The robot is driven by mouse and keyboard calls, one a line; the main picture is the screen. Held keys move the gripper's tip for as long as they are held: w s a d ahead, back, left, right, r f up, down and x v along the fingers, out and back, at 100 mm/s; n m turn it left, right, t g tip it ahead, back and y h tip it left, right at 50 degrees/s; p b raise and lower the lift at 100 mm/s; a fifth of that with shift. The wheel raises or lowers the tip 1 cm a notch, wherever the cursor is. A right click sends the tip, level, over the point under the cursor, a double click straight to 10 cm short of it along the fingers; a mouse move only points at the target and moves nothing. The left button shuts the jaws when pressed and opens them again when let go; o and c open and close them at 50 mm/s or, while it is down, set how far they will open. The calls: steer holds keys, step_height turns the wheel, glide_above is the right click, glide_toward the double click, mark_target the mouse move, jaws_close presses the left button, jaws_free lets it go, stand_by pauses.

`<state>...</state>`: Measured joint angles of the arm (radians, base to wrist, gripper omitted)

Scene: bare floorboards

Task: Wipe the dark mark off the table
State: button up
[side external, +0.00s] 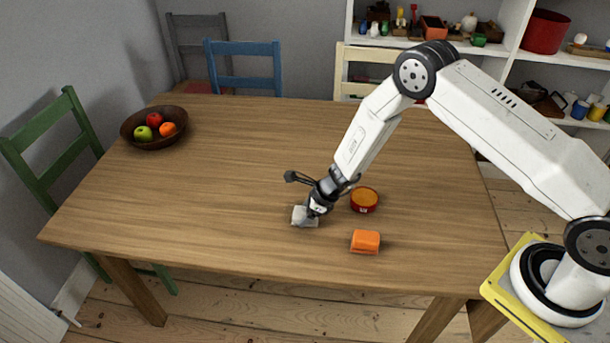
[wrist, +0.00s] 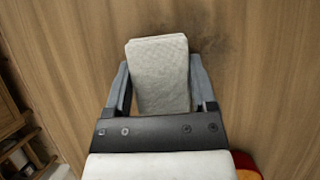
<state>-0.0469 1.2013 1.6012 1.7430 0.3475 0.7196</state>
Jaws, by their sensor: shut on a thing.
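A pale grey, block-like wiping pad (wrist: 160,75) is between the two fingers of my gripper (wrist: 158,88) in the wrist view. The gripper is shut on it. In the side external view the pad (side external: 304,217) is at the table surface under my gripper (side external: 314,206); I cannot tell whether it presses on the wood. The dark mark (wrist: 205,38) is a faint smudge on the wood, just beyond and right of the pad in the wrist view. The pad may cover part of it. The wooden table (side external: 230,170) fills most of the side view.
A red round tin with orange contents (side external: 364,200) stands right of my gripper. An orange block (side external: 365,242) lies nearer the front edge. A dark bowl of fruit (side external: 155,128) sits at the back left. The table's left and middle are clear. Chairs stand around it.

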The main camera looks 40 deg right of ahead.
mark_target(283, 206)
steer(key=shift+s+d, duration=0.55)
steer(key=shift+w+d, duration=0.55)
steer(key=shift+d, duration=0.15)
steer(key=shift+w, duration=0.25)
steer(key=shift+w+a, duration=2.65)
steer(key=shift+a, duration=0.05)
steer(key=shift+w+d, duration=0.7)
steer(key=shift+d, duration=0.1)
steer(key=shift+s+d, duration=0.1)
steer(key=shift+d, duration=0.15)
steer(key=shift+s+d, duration=2.55)
steer(key=shift+s, duration=0.1)
step_height(283, 206, up, 8)
steer(key=shift+w+a, duration=0.1)
steer(key=shift+a, duration=0.05)
